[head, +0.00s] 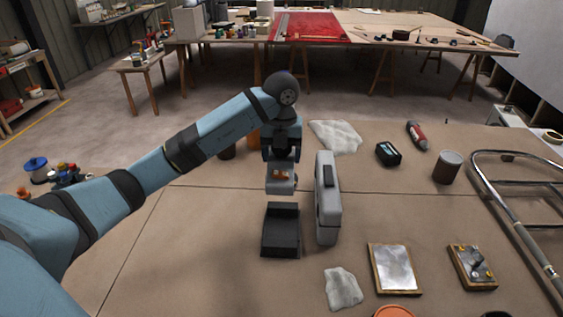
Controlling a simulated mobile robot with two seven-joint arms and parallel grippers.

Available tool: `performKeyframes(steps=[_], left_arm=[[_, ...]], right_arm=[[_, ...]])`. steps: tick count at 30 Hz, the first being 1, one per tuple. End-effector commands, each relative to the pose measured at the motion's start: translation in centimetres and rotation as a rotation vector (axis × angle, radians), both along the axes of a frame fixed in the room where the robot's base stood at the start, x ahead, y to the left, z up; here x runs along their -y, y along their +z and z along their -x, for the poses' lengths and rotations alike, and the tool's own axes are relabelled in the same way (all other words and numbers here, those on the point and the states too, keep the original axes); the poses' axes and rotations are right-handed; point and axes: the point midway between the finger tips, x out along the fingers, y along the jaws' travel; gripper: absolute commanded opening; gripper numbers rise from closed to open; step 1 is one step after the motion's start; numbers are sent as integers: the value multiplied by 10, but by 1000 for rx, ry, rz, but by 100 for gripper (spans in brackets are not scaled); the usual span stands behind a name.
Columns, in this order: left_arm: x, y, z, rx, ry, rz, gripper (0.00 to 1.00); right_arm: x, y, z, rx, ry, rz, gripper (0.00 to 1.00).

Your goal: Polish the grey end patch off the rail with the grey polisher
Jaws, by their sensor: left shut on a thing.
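My left gripper (281,187) points down over the near table, left of its middle. The fingertips and the grasp itself do not show clearly. A dark grey block-like shape (281,238) shows just below the gripper, left of the polisher. The rail (508,213) is bent shiny metal tube at the right edge, well apart from the gripper. I cannot pick out the grey patch on it for sure. My right gripper is out of view.
The table's left front is clear.

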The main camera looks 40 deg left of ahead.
Motion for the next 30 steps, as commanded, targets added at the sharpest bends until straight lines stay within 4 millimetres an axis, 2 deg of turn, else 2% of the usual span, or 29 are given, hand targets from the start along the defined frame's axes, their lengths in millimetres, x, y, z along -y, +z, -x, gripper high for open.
performKeyframes(steps=[9, 10, 12, 20, 23, 26, 30], left_arm=[[0, 4, 0, 3, 0, 1, 0], [0, 4, 0, 3, 0, 1, 63], [0, 4, 0, 3, 0, 1, 48], [3, 5, 0, 5, -68, 1, 48], [9, 6, 2, 8, -213, -1, 48], [18, 9, 6, 12, -439, -1, 48], [33, 12, 12, 18, -822, -6, 48]], right_arm=[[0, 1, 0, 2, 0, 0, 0], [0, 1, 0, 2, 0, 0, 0], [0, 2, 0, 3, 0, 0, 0], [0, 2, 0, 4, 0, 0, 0], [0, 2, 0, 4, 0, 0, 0], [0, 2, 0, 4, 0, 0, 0], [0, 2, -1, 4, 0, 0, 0]])
